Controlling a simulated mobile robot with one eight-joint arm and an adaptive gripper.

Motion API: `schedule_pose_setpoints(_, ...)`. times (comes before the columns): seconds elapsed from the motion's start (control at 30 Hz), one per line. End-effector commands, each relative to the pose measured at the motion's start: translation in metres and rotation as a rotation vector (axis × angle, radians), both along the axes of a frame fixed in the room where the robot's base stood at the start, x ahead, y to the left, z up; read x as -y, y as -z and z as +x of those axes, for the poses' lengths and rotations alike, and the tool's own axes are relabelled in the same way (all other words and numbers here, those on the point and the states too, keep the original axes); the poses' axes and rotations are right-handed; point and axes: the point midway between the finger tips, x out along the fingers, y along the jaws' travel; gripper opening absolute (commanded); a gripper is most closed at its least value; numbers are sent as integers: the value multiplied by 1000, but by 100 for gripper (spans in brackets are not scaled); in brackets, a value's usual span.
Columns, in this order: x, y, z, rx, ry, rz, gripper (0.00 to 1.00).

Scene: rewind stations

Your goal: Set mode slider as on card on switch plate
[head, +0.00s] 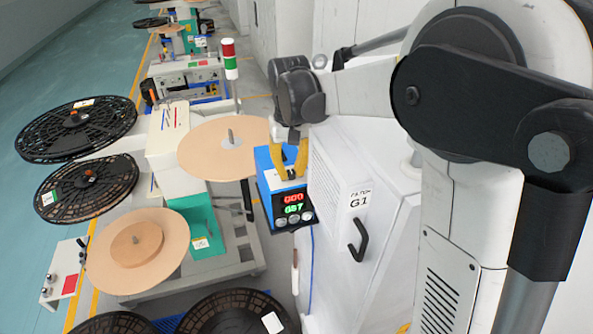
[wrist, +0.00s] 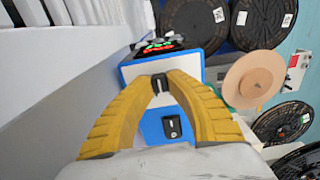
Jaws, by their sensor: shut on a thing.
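A blue control box (head: 263,168) with a white top panel stands beside the white cabinet. Its front has a red display, a green display and round knobs. In the wrist view its white panel (wrist: 138,70) is toward me, with a blue part below. My gripper (head: 291,174) is over the box top with its yellow fingers down. In the wrist view my gripper (wrist: 160,80) has its fingertips closed on a small dark slider knob (wrist: 160,86), mostly hidden between them. A dark rocker switch (wrist: 172,127) lies below, between the fingers. I cannot make out a mode card or slider marks.
The white cabinet (head: 345,190) marked G1, with a black handle, stands right against the box. Tan reels (head: 205,150) and black reels (head: 85,190) lie to the left. A red-and-green signal light (head: 230,60) stands behind. A grey box with a red label (head: 66,284) is at lower left.

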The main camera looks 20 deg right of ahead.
Motion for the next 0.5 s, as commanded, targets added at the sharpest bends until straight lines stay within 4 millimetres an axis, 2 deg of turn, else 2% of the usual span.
schedule_pose_setpoints(0.03, -10, 2, 0, 0, -4, 1, 0)
schedule_pose_setpoints(0.13, -23, 2, -1, 0, -3, 1, 0)
schedule_pose_setpoints(0.4, -26, 1, -1, -1, -1, 2, 0)
schedule_pose_setpoints(0.43, -26, 1, -1, -1, -1, 2, 27)
schedule_pose_setpoints(0.5, -26, 1, -1, -1, -1, 2, 41)
